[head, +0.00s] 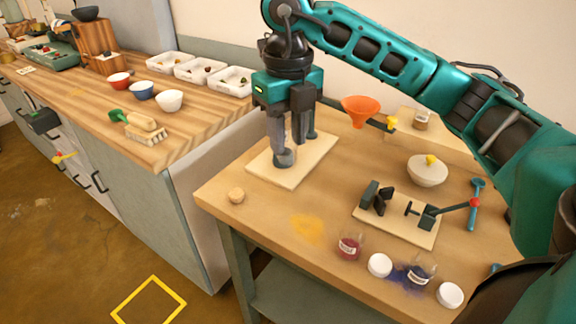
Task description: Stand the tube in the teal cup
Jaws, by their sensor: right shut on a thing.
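My right gripper (291,138) points down over a pale board (262,167) at the back left of the table. It is shut on a pale, thin thing, most likely the tube (293,132), which is largely hidden between the fingers. A small dark grey-teal cup (283,159) stands on the board just below the fingertips. I cannot tell whether the tube's lower end is inside the cup or above it. My left gripper is not in view.
An orange funnel (361,110) stands right of the gripper. A bowl (427,172), a clamp-like fixture on a board (405,232) and jars (349,247) occupy the right and front. A wooden counter (205,118) is at left.

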